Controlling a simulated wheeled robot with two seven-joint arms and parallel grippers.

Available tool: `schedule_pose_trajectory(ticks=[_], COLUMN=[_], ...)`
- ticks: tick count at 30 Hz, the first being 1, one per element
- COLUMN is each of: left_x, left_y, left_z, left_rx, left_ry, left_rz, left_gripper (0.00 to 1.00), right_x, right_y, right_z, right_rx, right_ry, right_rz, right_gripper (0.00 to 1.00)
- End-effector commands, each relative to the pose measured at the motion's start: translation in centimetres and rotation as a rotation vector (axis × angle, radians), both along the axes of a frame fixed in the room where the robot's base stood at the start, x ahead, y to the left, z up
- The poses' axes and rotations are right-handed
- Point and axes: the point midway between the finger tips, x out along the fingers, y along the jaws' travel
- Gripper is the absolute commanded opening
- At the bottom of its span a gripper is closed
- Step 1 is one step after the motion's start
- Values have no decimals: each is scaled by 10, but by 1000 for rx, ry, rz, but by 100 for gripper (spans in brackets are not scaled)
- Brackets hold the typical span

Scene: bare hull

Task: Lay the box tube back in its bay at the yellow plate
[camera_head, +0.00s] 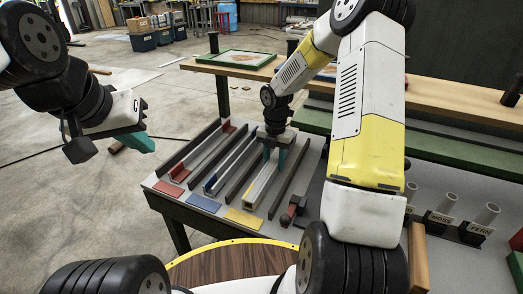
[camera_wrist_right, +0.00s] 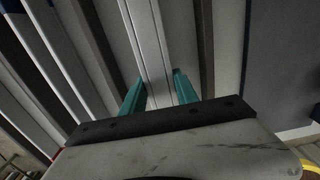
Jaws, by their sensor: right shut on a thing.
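The box tube (camera_head: 262,187) is a long pale square tube. In the head view it lies lengthwise between two dark dividers, its near end just behind the yellow plate (camera_head: 243,218). I cannot tell whether it rests on the bay floor or hangs slightly above it. My right gripper (camera_head: 273,155) is shut on the tube towards its far part, one teal finger on each side. The right wrist view shows the tube (camera_wrist_right: 150,45) running away between the fingers (camera_wrist_right: 158,92). My left gripper (camera_head: 140,142) hangs empty at the left, away from the rack; its finger gap is not clear.
Bays with a red plate (camera_head: 168,188) and a blue plate (camera_head: 203,203) lie left of the yellow one, holding other profiles. A dark-and-red tool (camera_head: 293,212) stands right of it. Labelled tube holders (camera_head: 474,228) are at the right. A round wooden top (camera_head: 225,262) is in front.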

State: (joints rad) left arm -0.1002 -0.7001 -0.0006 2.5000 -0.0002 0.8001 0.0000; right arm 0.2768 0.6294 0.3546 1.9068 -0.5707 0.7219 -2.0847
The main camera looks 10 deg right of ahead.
Motion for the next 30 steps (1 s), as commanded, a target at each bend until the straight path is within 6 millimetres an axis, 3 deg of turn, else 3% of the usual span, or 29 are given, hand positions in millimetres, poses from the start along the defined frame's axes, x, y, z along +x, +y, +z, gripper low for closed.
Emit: schedule_pose_trajectory(ticks=[12, 13, 16, 25, 30], left_x=[0, 0, 0, 0, 0], left_y=[0, 0, 0, 0, 0], left_z=[0, 0, 0, 0, 0], left_rx=[0, 0, 0, 0, 0], left_ry=[0, 0, 0, 0, 0], left_rz=[0, 0, 0, 0, 0], left_gripper=[0, 0, 0, 0, 0], right_x=[0, 0, 0, 0, 1], right_y=[0, 0, 0, 0, -1], right_z=[-6, -6, -6, -5, 11], right_rx=[-1, 0, 0, -1, -1], right_ry=[-1, 0, 0, -1, -4], right_rz=[-2, -2, -2, -1, -2], right_gripper=[0, 40, 58, 58, 58])
